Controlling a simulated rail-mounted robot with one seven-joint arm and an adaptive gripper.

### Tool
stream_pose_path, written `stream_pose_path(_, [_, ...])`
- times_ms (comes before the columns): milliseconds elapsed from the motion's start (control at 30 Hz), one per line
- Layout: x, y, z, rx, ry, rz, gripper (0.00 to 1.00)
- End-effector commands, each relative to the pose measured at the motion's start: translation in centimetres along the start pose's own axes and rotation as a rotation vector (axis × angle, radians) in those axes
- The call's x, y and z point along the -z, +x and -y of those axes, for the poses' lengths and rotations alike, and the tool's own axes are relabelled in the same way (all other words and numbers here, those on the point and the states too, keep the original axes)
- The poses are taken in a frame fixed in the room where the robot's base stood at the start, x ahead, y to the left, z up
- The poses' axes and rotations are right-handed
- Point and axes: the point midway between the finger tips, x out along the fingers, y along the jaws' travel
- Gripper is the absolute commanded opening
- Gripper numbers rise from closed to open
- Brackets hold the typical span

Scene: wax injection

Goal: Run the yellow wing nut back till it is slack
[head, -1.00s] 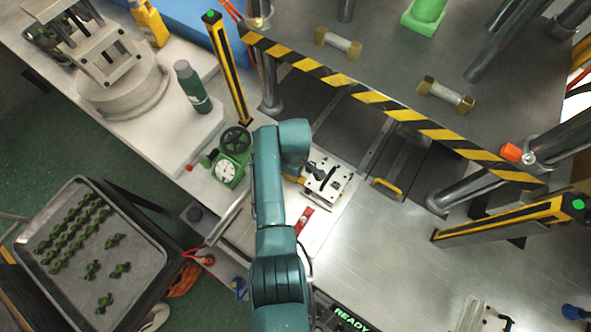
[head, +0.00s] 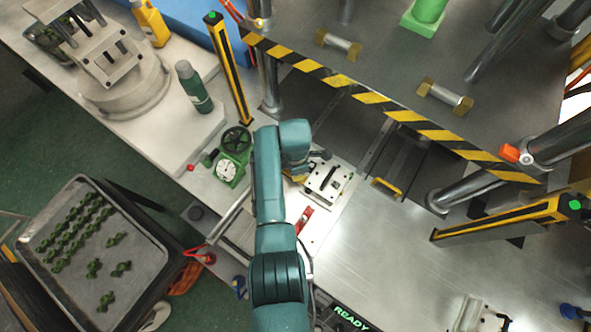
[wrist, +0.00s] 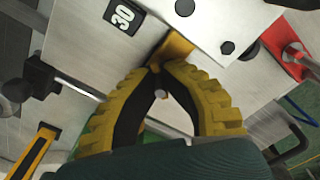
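The yellow wing nut (wrist: 177,46) shows in the wrist view as a smooth golden wing beside the edge of the pale metal mould plate (wrist: 212,18). My gripper (wrist: 158,67) has ribbed yellow fingers with black inner pads. Its fingertips come together on the near end of the wing, with the thin part of it between them. The far side of the nut and its thread are hidden.
A plate marked 30 (wrist: 122,16) and a red clamp part (wrist: 290,48) are close to my fingers. A green-framed dial gauge (head: 227,170) stands left of my arm. The striped press edge (head: 370,97) is behind. The bench at right is mostly clear.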

Motion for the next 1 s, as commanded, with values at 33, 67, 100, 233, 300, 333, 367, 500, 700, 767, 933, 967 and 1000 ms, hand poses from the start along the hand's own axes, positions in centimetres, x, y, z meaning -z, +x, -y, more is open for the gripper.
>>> stream_pose_path(33, [0.07, 0.38, 0.29, 0.007, -0.010, -0.002, 0.00])
stream_pose_path(67, [0.06, 0.39, 0.29, 0.007, -0.016, -0.002, 0.00])
stream_pose_path(100, [0.06, 0.39, 0.30, 0.008, -0.022, -0.002, 0.00])
stream_pose_path(233, [0.06, 0.41, 0.31, 0.008, -0.033, -0.002, 0.00])
stream_pose_path(300, [0.07, 0.42, 0.32, 0.008, -0.035, -0.002, 0.00])
stream_pose_path(333, [0.07, 0.42, 0.32, 0.008, -0.035, -0.002, 0.00])
stream_pose_path(367, [0.06, 0.42, 0.32, 0.008, -0.035, -0.002, 0.00])
stream_pose_path(500, [0.06, 0.43, 0.33, 0.009, -0.034, -0.002, 0.00])
stream_pose_path(700, [0.05, 0.35, 0.28, 0.007, -0.034, -0.002, 0.32])
stream_pose_path(767, [0.04, 0.28, 0.22, 0.006, -0.034, -0.001, 0.42])
stream_pose_path(933, [0.02, 0.17, 0.14, 0.004, -0.034, -0.001, 0.42])
stream_pose_path(967, [0.02, 0.16, 0.13, 0.003, -0.034, -0.001, 0.42])
stream_pose_path(1000, [0.01, 0.13, 0.11, 0.003, -0.034, -0.001, 0.42])
